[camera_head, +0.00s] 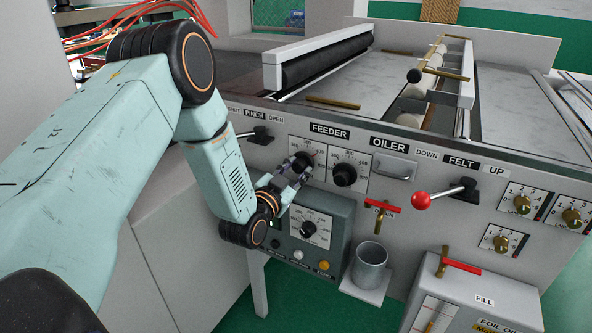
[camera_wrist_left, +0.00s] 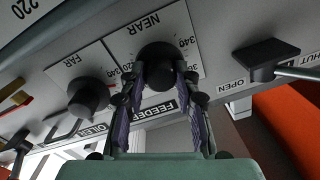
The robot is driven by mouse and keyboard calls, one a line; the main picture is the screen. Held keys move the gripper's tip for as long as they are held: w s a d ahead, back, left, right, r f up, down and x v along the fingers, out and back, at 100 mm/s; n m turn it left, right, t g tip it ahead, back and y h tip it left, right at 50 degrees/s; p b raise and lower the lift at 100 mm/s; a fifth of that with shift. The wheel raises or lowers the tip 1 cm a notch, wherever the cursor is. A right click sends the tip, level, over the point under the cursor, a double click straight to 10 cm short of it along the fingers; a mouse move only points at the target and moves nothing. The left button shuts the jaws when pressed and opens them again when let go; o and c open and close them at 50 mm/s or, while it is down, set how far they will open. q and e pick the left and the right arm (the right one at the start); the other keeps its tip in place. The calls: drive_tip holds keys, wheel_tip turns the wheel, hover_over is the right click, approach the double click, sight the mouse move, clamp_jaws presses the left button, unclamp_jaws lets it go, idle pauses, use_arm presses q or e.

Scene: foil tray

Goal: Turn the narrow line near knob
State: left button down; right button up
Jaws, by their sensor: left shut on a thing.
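The near knob (camera_wrist_left: 157,57), black and round, sits on a white dial plate marked NEAR in the left wrist view. In the head view it is the left of the two FEEDER knobs, partly hidden by my gripper. My left gripper (camera_head: 294,172) is at this knob, and the left wrist view shows its two fingers (camera_wrist_left: 160,82) on either side of it, shut on it. The dial's pointer setting cannot be read. My right gripper is in neither view.
The far knob (camera_head: 345,174) is close on the right. A grey box with a dial knob (camera_head: 308,228) and coloured buttons lies just below my gripper. The pinch lever (camera_head: 257,134) is to the left. A metal cup (camera_head: 370,264) and red-ended levers stand lower right.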

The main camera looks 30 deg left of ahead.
use_arm(q)
drive_tip(key=shift+r, duration=0.1)
drive_tip(key=n, duration=0.4)
drive_tip(key=shift+w+n+b, duration=0.1)
drive_tip(key=shift+n+b, duration=0.25)
drive_tip(key=shift+n, duration=0.05)
drive_tip(key=shift+r+n+b, duration=0.15)
drive_tip(key=shift+n+b, duration=0.35)
drive_tip(key=shift+n, duration=1.9)
drive_tip(key=c, duration=1.4)
unclamp_jaws()
drive_tip(key=o, duration=0.4)
